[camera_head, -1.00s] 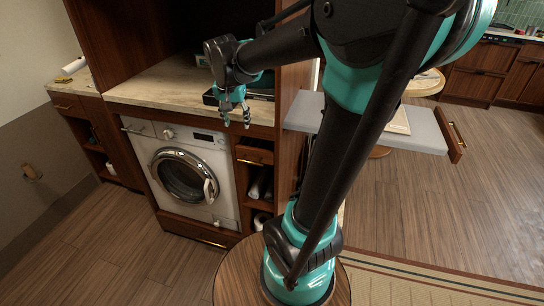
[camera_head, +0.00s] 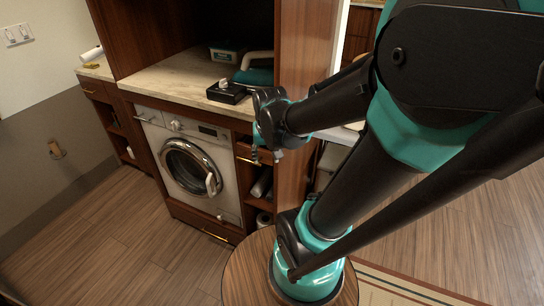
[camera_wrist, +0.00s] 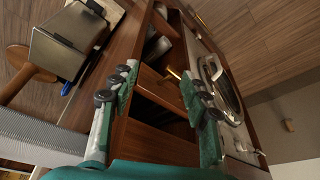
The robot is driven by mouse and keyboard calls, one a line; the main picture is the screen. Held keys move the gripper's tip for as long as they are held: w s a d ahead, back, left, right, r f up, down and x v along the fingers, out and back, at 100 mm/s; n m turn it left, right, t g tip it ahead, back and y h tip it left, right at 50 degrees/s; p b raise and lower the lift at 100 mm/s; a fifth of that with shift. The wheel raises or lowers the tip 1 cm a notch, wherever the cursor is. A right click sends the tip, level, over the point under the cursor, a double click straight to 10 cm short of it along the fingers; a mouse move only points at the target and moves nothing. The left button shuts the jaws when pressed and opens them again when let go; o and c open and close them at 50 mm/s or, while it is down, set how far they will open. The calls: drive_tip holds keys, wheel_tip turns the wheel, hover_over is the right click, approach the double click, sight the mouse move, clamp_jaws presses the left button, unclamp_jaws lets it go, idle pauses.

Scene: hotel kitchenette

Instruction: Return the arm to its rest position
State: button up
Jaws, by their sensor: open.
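My gripper (camera_head: 266,156) hangs in front of the right end of the counter in the head view, near the wooden upright panel. In the wrist view my gripper (camera_wrist: 158,85) has its two teal-and-black fingers wide apart, with nothing held between them. My arm is folded and crosses the right half of the head view. It hides much of what stands behind it.
A black box with a white knob (camera_head: 227,91) sits on the counter (camera_head: 165,82), above the washing machine (camera_head: 188,168). A tall wooden panel (camera_head: 303,75) stands close behind my gripper. Wooden floor (camera_head: 120,240) is free at the left.

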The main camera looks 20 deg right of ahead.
drive_tip(key=shift+s+d+f, duration=0.15)
drive_tip(key=shift+f, duration=0.05)
drive_tip(key=s+f+n, duration=0.2)
drive_tip(key=s+f, duration=0.2)
drive_tip(key=s, duration=0.1)
drive_tip(key=shift+s+d+f, duration=0.25)
idle(0.7)
